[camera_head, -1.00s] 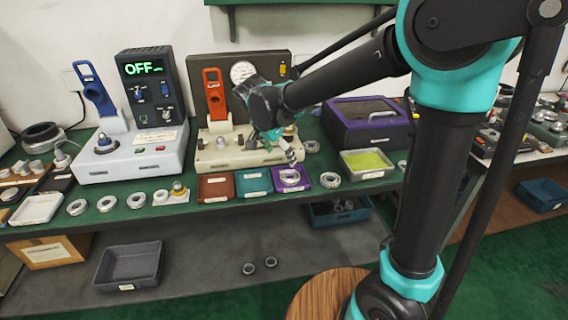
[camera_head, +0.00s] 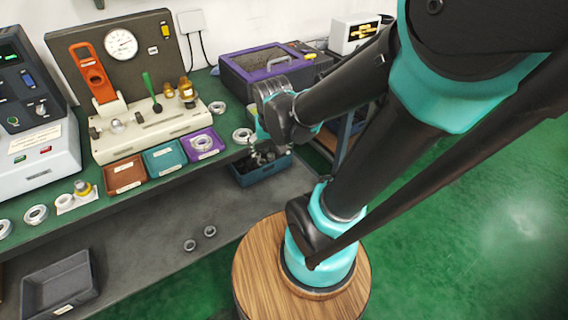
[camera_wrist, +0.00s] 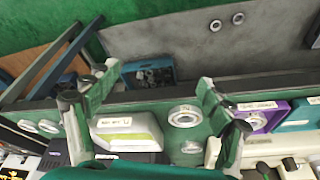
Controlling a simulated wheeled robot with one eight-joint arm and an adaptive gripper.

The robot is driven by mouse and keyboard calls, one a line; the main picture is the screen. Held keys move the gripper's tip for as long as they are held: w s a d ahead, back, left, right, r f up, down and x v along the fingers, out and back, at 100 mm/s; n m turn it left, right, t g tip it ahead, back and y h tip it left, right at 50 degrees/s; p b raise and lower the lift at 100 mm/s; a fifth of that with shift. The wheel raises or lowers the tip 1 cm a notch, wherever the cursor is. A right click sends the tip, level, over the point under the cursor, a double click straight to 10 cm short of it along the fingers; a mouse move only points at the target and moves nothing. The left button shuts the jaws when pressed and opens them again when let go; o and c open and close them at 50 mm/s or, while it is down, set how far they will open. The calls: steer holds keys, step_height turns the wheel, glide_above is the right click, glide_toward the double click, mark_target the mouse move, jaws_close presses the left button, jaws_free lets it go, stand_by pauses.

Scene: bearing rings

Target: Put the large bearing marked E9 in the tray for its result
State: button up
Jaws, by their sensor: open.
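A large bearing ring (camera_head: 242,135) lies on the green bench just right of the purple tray (camera_head: 219,149); it also shows between my fingers in the wrist view (camera_wrist: 172,116). Its marking is too small to read. Another bearing ring (camera_head: 203,142) lies in the purple tray. A teal tray (camera_head: 164,160) and a red-brown tray (camera_head: 124,176) stand to its left. I cannot tell which ring is E9. My gripper (camera_wrist: 158,78) is open and empty, above the bench front to the right of the purple tray. In the head view its fingertips are hard to make out.
A yellow-green tray (camera_wrist: 142,125) stands beside the lone ring. A further ring (camera_head: 217,107) lies behind. A blue bin (camera_head: 264,172) with parts sits below the bench edge. Two rings (camera_head: 200,238) lie on the lower shelf. A purple-framed box (camera_head: 268,70) stands at the back.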

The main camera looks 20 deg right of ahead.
steer(key=s+d+f+n, duration=0.1)
steer(key=s+d+f, duration=0.2)
steer(key=s, duration=0.1)
steer(key=shift+s+n+t, duration=0.25)
steer(key=shift+n+t, duration=0.05)
steer(key=shift+r, duration=0.1)
stand_by(0.8)
